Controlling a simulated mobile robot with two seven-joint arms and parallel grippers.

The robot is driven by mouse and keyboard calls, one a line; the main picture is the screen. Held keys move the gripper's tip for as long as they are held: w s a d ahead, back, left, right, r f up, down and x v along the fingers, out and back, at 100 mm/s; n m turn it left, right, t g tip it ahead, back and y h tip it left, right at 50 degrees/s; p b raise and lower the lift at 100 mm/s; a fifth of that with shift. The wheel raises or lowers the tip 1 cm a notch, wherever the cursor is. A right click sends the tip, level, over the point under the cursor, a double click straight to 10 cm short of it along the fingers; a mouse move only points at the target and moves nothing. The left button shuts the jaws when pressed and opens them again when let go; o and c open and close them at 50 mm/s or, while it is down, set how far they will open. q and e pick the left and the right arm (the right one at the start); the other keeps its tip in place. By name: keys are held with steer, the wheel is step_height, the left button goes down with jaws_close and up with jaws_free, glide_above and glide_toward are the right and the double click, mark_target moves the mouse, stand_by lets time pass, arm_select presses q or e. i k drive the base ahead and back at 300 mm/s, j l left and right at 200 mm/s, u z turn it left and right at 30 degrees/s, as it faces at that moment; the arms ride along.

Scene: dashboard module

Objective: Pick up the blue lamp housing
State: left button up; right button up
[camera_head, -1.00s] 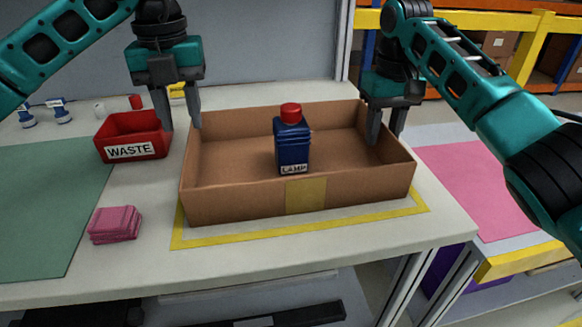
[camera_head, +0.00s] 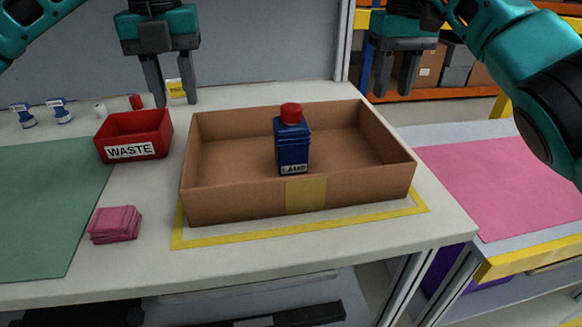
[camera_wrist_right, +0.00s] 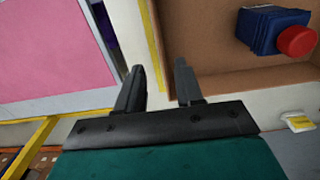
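The blue lamp housing (camera_head: 292,150) has a red cap and a label reading LAMP. It stands upright inside the open cardboard box (camera_head: 245,198). It also shows in the right wrist view (camera_wrist_right: 262,30) at the upper right, clear of the fingers. My left gripper (camera_head: 174,103) is open and empty, above the table behind the red bin. My right gripper (camera_head: 393,93) is open and empty, raised above the box's back right corner. It also shows in the right wrist view (camera_wrist_right: 160,75), fingers apart.
A red bin labelled WASTE (camera_head: 152,122) stands left of the box. A folded pink cloth (camera_head: 115,224) lies in front of it. A yellow-labelled item (camera_head: 176,88) and small bottles stand at the back. A pink mat (camera_head: 500,180) lies on the right-hand surface.

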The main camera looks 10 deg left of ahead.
mark_target(292, 142)
steer(key=k, duration=1)
